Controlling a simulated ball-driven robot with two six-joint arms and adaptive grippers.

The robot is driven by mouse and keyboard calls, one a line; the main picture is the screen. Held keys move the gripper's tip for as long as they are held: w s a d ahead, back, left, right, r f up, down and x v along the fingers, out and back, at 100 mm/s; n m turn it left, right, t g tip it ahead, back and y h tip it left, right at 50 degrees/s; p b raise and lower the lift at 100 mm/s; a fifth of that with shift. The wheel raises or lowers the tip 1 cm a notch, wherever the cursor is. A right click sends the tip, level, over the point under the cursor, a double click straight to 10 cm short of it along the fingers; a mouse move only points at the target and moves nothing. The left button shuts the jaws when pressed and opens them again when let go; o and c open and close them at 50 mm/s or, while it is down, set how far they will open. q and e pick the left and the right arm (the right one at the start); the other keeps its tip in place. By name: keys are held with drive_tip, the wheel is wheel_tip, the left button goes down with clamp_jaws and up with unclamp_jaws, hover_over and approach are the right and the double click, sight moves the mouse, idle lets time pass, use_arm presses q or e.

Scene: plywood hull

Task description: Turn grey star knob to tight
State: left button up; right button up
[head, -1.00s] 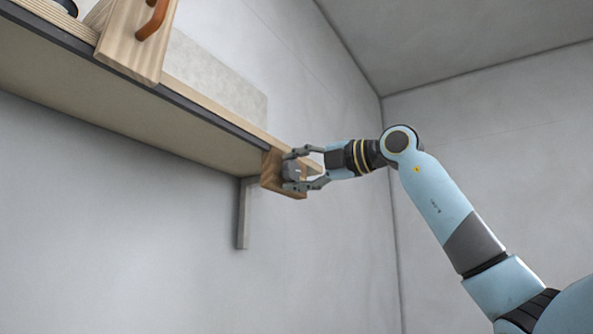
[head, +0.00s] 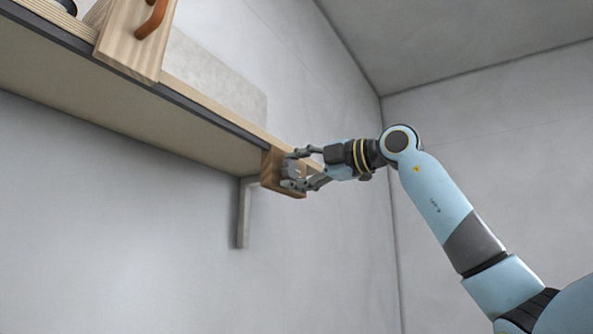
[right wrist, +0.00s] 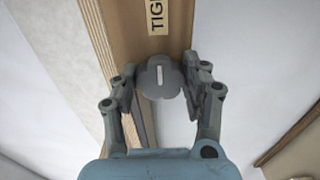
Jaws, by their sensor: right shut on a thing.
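The grey star knob (head: 292,169) sits on the face of a small wooden block (head: 270,170) at the right end of the shelf. In the right wrist view the knob (right wrist: 160,77) shows a white line running along the length of the block, toward a label (right wrist: 157,16) reading "TIG", cut off by the frame edge. My right gripper (head: 293,170) is shut on the knob, with one finger on each side of it; it also shows in the right wrist view (right wrist: 161,90). My left gripper is not in view.
A shelf (head: 130,115) with a dark edge runs along the wall, held by a grey bracket (head: 243,212). A wooden piece with an orange handle (head: 151,20) stands on it at upper left. Below the shelf is bare wall.

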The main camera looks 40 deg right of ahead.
drive_tip(key=o, duration=0.8)
drive_tip(key=shift+f, duration=0.1)
drive_tip(key=shift+v, duration=3.8)
